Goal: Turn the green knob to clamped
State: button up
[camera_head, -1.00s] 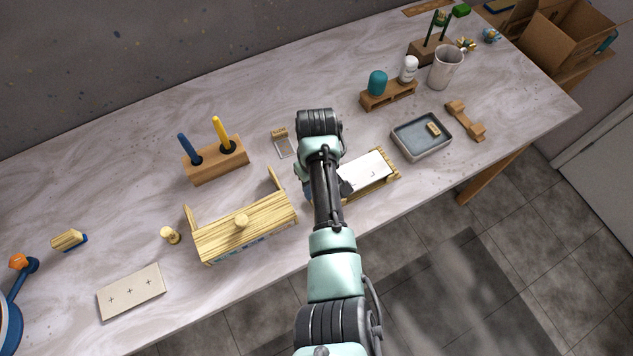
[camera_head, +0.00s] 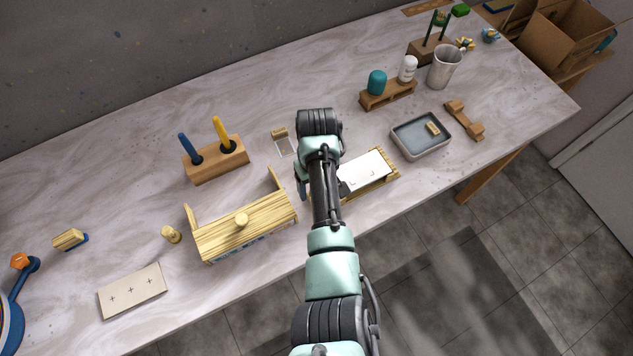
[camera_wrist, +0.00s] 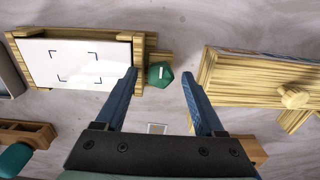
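The green knob (camera_wrist: 160,74) shows in the wrist view, a dark green faceted piece with a small white mark on top. It sits at the side of a wooden frame (camera_wrist: 137,35) that holds a white plate (camera_wrist: 72,64) with printed corner marks. My gripper (camera_wrist: 158,76) is open, with its blue fingers apart on either side of the knob in the picture. I cannot tell how far above the knob the fingertips are, and no contact shows. In the head view my arm hides the knob, while the white plate (camera_head: 362,172) shows right of the arm.
A wooden box with a round knob (camera_head: 240,222) stands left of the arm. Behind are a wooden block with blue and yellow handles (camera_head: 216,160) and a small framed piece (camera_head: 284,142). A grey tray (camera_head: 420,137) lies to the right. The table between them is bare.

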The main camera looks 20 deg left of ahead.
notch_tip(320, 180, up, 13)
dwell(0.6)
dwell(0.3)
jog(key=w+a+r+m+t+y, duration=0.1)
jog(key=w+a+r+t+y, duration=0.15)
jog(key=w+r+t, duration=0.5)
jog(key=w+d+r+m+t+y, duration=0.1)
jog(key=w+r+m+t, duration=0.15)
jog(key=r, duration=0.75)
jog(key=w+d+r+m+t+y, duration=0.1)
jog(key=w+d+r+t, duration=0.15)
jog(key=r, duration=0.85)
jog(key=s+d+r+m+t, duration=0.1)
jog(key=s+d+r+t, duration=0.15)
jog(key=r, duration=0.35)
jog(key=s+d+r+t, duration=0.1)
jog(key=r+t, duration=0.2)
jog(key=r, duration=0.2)
jog(key=s+d+r+m+t, duration=0.1)
jog(key=d+r+t, duration=0.1)
jog(key=r, duration=0.4)
jog(key=s+d+r+m+t+h, duration=0.3)
jog(key=s+d+r+t, duration=0.4)
jog(key=s+r, duration=0.6)
jog(key=shift+d+m+h, duration=0.35)
jog(key=shift+d+h, duration=0.05)
jog(key=shift+h, duration=0.35)
